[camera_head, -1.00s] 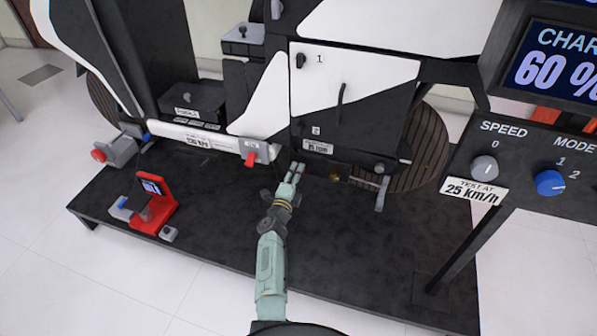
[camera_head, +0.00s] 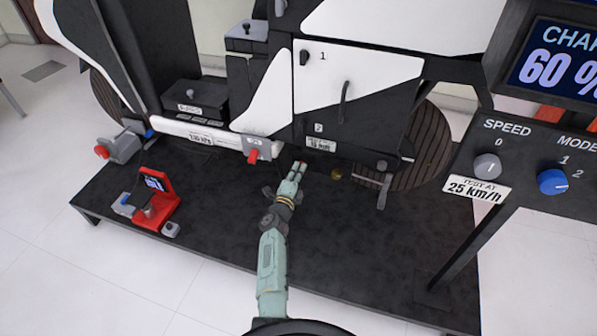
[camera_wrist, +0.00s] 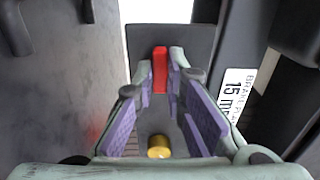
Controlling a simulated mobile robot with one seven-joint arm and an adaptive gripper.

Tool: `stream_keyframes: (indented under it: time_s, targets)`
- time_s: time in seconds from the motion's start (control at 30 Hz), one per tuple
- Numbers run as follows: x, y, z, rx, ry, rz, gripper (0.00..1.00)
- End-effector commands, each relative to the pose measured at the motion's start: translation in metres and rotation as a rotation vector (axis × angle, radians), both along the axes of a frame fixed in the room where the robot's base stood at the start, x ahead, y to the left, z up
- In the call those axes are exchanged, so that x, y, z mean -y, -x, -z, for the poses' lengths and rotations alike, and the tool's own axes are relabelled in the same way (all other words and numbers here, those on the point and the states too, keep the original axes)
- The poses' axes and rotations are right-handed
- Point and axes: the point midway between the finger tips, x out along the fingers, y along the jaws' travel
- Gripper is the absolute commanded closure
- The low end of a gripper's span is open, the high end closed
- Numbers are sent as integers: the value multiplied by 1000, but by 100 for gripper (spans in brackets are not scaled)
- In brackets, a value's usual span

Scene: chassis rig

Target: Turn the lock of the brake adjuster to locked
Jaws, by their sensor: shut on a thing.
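In the wrist view a narrow red lever (camera_wrist: 160,70), apparently the lock, stands against a dark plate (camera_wrist: 142,40). My gripper (camera_wrist: 162,62) has its fingertips on either side of the lever and is shut on it. A round brass knob (camera_wrist: 158,147) shows between the purple finger pads, nearer the palm. In the head view my gripper (camera_head: 298,167) is low at the front of the rig, and its fingertips mostly hide what they hold. The brass knob (camera_head: 336,174) lies just right of it. The brake label (camera_head: 320,144) is above; it also shows in the wrist view (camera_wrist: 238,92).
A metal lever (camera_head: 384,190) hangs to the right. A red stand (camera_head: 162,205) with a small screen is on the dark platform (camera_head: 340,250). The platform's front middle is clear.

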Motion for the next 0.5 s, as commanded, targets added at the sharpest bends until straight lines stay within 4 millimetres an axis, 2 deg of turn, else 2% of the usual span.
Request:
stream_keyframes:
  time_s: [0.27,0.5]
  targets:
    - [0,-1,-2,-28,83,1,100]
    - [1,-1,-3,-84,261,1,100]
